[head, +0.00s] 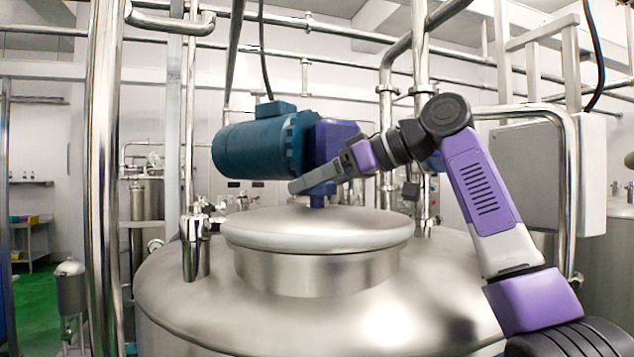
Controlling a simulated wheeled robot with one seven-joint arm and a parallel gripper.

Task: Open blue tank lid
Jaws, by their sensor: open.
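A large steel tank (200,300) fills the lower middle of the head view. Its round, silvery lid (320,232) sits flat and closed on a raised steel neck (320,272). The lid itself is not blue; a blue motor (262,145) with a darker blue housing stands just behind and above it. My gripper (295,187) reaches in from the right, pointing left, above the back part of the lid and in front of the motor's housing. It is open and holds nothing that I can see. A gap shows between its tip and the lid. No handle on the lid is visible.
A thick vertical steel pipe (103,180) stands at left, and a bent pipe (570,180) stands at right near my arm. A valve fitting (195,250) rises from the tank left of the lid. A grey box (590,170) is at right. Space above the lid's front is clear.

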